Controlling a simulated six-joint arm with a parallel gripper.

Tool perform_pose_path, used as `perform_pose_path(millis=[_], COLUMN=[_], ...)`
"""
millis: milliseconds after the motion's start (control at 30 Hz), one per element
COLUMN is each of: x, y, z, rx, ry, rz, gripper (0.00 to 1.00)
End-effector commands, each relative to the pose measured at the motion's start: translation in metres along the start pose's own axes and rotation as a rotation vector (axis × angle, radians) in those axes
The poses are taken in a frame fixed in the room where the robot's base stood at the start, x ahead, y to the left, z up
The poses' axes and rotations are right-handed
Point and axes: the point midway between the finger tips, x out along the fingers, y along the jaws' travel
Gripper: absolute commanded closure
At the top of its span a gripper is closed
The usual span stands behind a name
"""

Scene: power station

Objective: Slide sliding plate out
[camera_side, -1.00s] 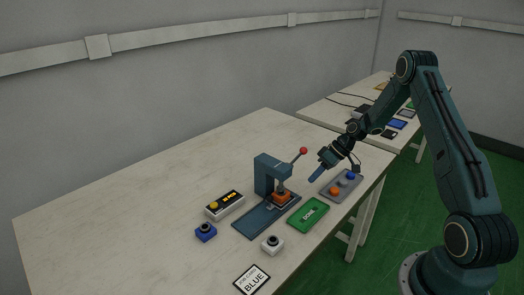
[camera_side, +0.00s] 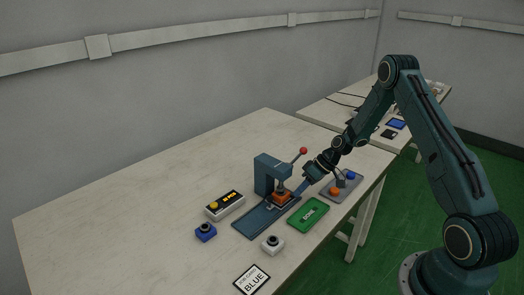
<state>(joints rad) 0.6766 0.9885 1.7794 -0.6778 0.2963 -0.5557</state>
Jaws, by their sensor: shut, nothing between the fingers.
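A small dark blue press (camera_side: 266,171) with a red-knobbed lever (camera_side: 303,151) stands on the table. A flat dark blue sliding plate (camera_side: 254,221) lies at its base and extends toward the front left. An orange block (camera_side: 283,197) sits under the press head. My gripper (camera_side: 299,194) is shut and empty, its blue fingers low at the right side of the press, close to the orange block. I cannot tell whether the fingertips touch the block or the plate.
A green tray marked DONE (camera_side: 308,214) lies right of the plate. A grey tray (camera_side: 343,187) with orange and blue pieces is behind it. A display box (camera_side: 224,205), a blue button box (camera_side: 206,232), a white button box (camera_side: 272,245) and a BLUE card (camera_side: 252,279) lie around. The table's left is clear.

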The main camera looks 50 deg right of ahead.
Motion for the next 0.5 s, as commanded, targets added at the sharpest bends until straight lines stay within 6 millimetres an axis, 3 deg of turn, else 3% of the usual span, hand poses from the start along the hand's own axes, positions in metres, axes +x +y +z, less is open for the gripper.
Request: perform_pose_path(millis=[167,500], x=[0.002,0.019], y=[-0.004,-0.036], z=[0.000,0.000], rx=[-0.001,-0.002], ry=[0.000,0.001], rz=[-0.001,-0.003], gripper=[1.00,1.00])
